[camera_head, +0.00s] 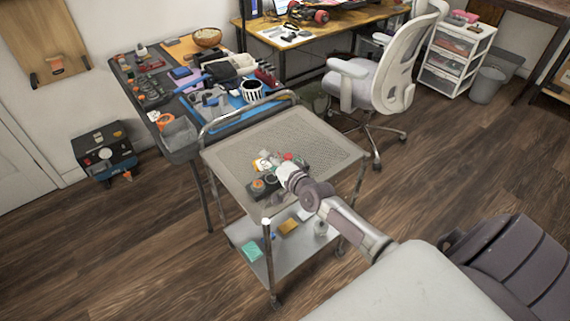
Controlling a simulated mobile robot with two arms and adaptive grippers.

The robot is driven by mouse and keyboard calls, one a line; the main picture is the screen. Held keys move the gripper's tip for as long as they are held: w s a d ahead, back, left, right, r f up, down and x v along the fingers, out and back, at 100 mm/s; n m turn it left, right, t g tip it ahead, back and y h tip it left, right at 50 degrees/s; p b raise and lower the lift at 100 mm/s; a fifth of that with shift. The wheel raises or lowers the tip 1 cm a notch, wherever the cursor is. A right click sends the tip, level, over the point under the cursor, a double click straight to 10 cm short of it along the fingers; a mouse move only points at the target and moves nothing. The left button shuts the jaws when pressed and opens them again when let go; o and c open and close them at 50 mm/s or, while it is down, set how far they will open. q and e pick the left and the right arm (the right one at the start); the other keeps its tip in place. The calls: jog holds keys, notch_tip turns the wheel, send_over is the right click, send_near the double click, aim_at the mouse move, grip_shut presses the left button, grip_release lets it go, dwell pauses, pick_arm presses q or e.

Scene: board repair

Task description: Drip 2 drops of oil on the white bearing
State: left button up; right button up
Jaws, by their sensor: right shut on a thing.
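My right arm reaches in from the lower right over the top shelf of a metal cart (325,150). Its gripper (280,172) is low over the middle of that shelf, among small parts. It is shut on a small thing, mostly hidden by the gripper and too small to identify. A dark block (254,194) with an orange round part (259,183) sits just left of the gripper. A white and yellow item (261,164) lies behind it. A small red item (288,157) shows beside the gripper. I cannot make out the white bearing or the oil clearly. My left gripper is not in view.
The cart's far right shelf area is bare. Its lower shelf holds a green box (252,251) and a yellow one (288,227). A crowded dark workbench (182,140) stands behind left. An office chair (385,75) stands behind right. Wooden floor is open right of the cart.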

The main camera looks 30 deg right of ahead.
jog(key=shift+r+n+g+h+p, duration=0.6)
jog(key=shift+r+n+p, duration=0.6)
jog(key=shift+p, duration=2.5)
jog(key=n+p, duration=0.1)
jog(key=p, duration=0.2)
jog(key=n+h+p, duration=0.1)
jog(key=p, duration=0.1)
jog(key=shift+r+n+g+p, duration=0.4)
jog(key=r+n+h+p, duration=0.1)
jog(key=p, duration=0.2)
jog(key=shift+a+n+g+h, duration=0.1)
jog(key=shift+n+g+h, duration=0.2)
jog(key=shift+n+h, duration=0.1)
jog(key=shift+r+n+p, duration=0.15)
jog(key=shift+n+p, duration=0.25)
jog(key=shift+n+h, duration=0.4)
